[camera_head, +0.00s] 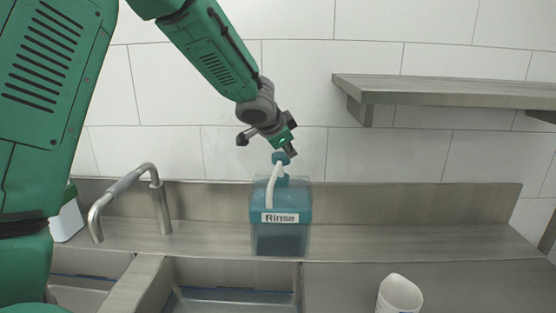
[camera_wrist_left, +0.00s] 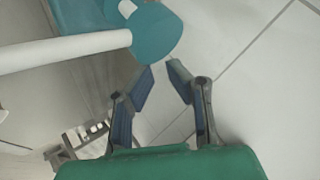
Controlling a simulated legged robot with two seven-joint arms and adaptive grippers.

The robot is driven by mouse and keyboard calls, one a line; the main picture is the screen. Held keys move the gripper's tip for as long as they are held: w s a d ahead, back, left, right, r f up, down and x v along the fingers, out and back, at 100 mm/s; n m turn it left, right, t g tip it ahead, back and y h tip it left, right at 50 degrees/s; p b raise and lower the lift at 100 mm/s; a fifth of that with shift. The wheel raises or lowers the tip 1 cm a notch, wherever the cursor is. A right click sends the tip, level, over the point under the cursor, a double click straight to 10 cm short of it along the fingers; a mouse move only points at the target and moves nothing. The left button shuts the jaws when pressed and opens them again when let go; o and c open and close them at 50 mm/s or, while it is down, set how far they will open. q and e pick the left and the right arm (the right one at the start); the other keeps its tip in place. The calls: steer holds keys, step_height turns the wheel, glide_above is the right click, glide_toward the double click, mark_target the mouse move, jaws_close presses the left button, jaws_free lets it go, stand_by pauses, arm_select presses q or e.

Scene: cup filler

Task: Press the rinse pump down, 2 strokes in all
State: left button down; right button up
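The rinse dispenser (camera_head: 280,238) is a translucent teal tank labelled "Rinse", standing upright on the steel ledge behind the sink. Its teal pump head (camera_head: 280,158) sits on top, with a white curved spout (camera_head: 272,186) to the front. My left gripper (camera_head: 290,148) is just above the pump head; whether they touch I cannot tell. In the left wrist view, the teal pump head (camera_wrist_left: 157,35) and white spout (camera_wrist_left: 65,52) lie beyond the fingertips (camera_wrist_left: 161,68). The fingers are apart with nothing between them. My right gripper is out of view.
A steel faucet (camera_head: 160,205) stands left of the dispenser, with a white and green container (camera_head: 66,222) beyond it. A steel shelf (camera_head: 450,92) juts from the wall at upper right. The ledge right of the dispenser is clear.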

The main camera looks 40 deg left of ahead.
arm_select(q)
steer(key=shift+s+f, duration=0.15)
steer(key=shift+s, duration=0.05)
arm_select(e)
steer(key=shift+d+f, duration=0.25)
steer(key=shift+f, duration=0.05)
arm_select(q)
steer(key=shift+d+f+b, duration=0.15)
steer(key=shift+b, duration=0.25)
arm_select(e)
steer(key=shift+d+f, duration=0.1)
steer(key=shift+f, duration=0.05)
arm_select(q)
steer(key=shift+f+b, duration=0.35)
steer(key=shift+f, duration=0.1)
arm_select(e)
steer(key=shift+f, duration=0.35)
arm_select(q)
steer(key=shift+r, duration=0.1)
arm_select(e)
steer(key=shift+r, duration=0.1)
